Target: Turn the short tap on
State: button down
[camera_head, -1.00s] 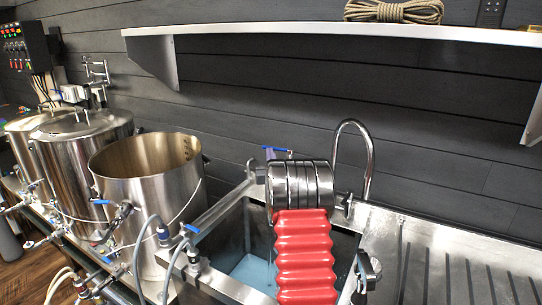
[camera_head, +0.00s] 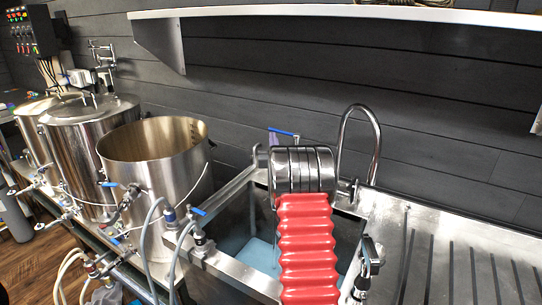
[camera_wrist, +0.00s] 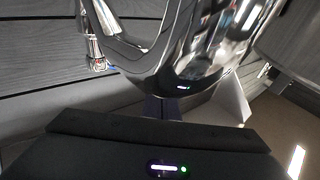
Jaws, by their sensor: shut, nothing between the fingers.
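The short tap, with a blue lever (camera_head: 283,132), stands at the back of the sink in the head view. Its lower body is largely hidden behind the chrome end of my arm. A purple piece shows just left of the lever, and I cannot tell whether it touches it. In the wrist view my gripper (camera_wrist: 163,107) shows as dark purple fingers, shut and empty below a large shiny curved surface. My gripper's tip is otherwise hidden in the head view.
A tall gooseneck faucet (camera_head: 376,140) stands right of my arm. The steel sink (camera_head: 235,205) lies below, with a ribbed drainboard (camera_head: 470,265) at right. An open steel pot (camera_head: 160,190) with blue-handled valves and hoses stands at left. A shelf (camera_head: 330,14) runs above.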

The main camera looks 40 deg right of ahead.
jog(key=s+a+f, duration=0.2)
jog(key=s+a, duration=0.5)
jog(key=a, duration=0.3)
jog(key=shift+s+f, duration=0.2)
jog(key=shift+s, duration=0.05)
dwell(0.4)
jog(key=s+a+r+n+g+y, duration=0.1)
jog(key=a+r+y, duration=0.15)
jog(key=a, duration=0.65)
jog(key=s+a+r+n+g+y, duration=0.1)
jog(key=a+g+y, duration=0.15)
jog(key=a, duration=0.65)
jog(key=s+a+r+n+g+y, duration=0.1)
jog(key=s+a+r+n+y, duration=0.15)
jog(key=a, duration=0.55)
jog(key=s+a+f+n+g+y, duration=0.1)
jog(key=s+a+f+g+y, duration=0.1)
jog(key=s+a, duration=0.7)
jog(key=s+a+f+n+g+y, duration=0.2)
jog(key=s+a+g, duration=0.2)
jog(key=s+a, duration=0.6)
jog(key=s, duration=0.7)
jog(key=shift+s+f+y, duration=0.3)
jog(key=shift+s+y, duration=0.05)
jog(key=shift+s, duration=0.05)
